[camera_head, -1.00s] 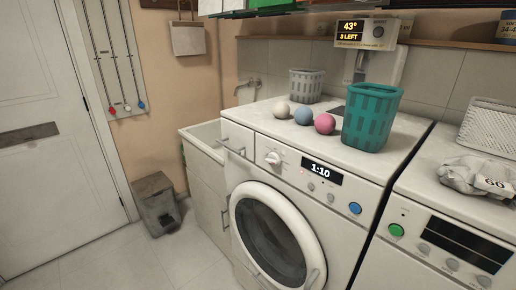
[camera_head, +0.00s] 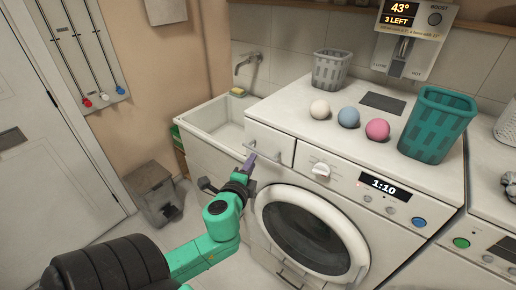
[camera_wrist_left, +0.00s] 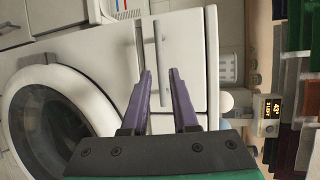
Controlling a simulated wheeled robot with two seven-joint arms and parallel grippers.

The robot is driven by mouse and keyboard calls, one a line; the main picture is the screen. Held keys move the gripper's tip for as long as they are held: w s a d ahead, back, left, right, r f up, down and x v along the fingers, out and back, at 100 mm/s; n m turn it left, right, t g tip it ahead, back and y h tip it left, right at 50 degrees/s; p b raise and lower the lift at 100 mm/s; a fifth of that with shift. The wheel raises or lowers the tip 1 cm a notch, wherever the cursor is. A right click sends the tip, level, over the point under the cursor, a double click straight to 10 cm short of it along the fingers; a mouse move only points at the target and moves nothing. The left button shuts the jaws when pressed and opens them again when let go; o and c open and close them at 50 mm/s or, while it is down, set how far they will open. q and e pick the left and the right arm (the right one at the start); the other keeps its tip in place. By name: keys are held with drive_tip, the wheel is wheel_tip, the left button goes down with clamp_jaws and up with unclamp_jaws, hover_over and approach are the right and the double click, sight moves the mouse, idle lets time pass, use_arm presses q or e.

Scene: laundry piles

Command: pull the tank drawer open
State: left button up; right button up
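The tank drawer (camera_head: 270,138) is the white panel at the upper left of the washing machine's front, beside the knob. It looks shut. Its thin metal bar handle (camera_head: 271,158) runs across the front. The drawer face (camera_wrist_left: 186,50) fills the area ahead. My right gripper is not in view.
The round washer door (camera_head: 310,235) is right below the drawer. A sink (camera_head: 215,118) adjoins on the left. Three balls (camera_head: 348,117) and a teal basket (camera_head: 438,125) stand on the machine top. A grey bin (camera_head: 155,192) is on the floor, left.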

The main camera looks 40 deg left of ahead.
sight(258, 151)
use_arm(q)
drive_tip(key=p+x, duration=0.1)
drive_tip(key=x, duration=0.6)
drive_tip(key=shift+w, duration=0.2)
drive_tip(key=shift+w+a+f, duration=0.15)
drive_tip(key=shift+w+f, duration=0.05)
drive_tip(key=shift+r, duration=0.1)
drive_tip(key=shift+c, duration=0.9)
clamp_jaws()
